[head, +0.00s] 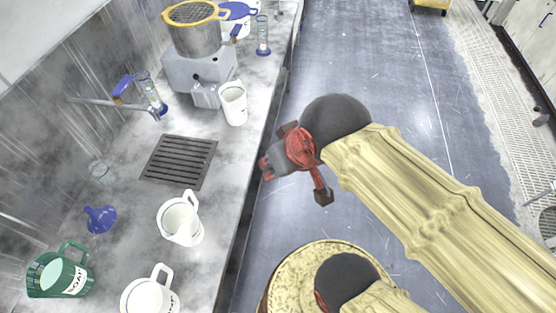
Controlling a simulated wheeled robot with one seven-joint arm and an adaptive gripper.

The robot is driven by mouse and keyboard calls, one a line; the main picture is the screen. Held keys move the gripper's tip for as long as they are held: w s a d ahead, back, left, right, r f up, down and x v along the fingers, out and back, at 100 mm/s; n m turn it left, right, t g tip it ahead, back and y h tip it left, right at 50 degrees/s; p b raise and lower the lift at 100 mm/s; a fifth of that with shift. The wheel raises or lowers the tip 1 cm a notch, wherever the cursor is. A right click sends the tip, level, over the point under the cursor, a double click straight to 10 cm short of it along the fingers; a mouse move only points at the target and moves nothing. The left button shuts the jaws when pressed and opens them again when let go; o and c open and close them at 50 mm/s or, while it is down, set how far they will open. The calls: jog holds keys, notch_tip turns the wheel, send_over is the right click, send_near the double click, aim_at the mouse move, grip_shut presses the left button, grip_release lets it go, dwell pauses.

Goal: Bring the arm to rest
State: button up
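My arm reaches in from the lower right over the floor. My gripper (294,184) hangs beside the front edge of the bench (222,215), over the floor. Its fingers are spread apart with nothing between them, so it is open and empty. It appears clear of the bench edge and of the jugs, though its height is hard to judge from this view.
On the bench stand white jugs (181,222), a green soap jug (60,277), a blue funnel (100,219), a dark drain grate (179,162) and a grey machine (197,72) with a sieve (191,12) on top.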

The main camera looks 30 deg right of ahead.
notch_tip(320, 180, down, 7)
jog(key=b, duration=0.7)
jog(key=shift+f, duration=0.15)
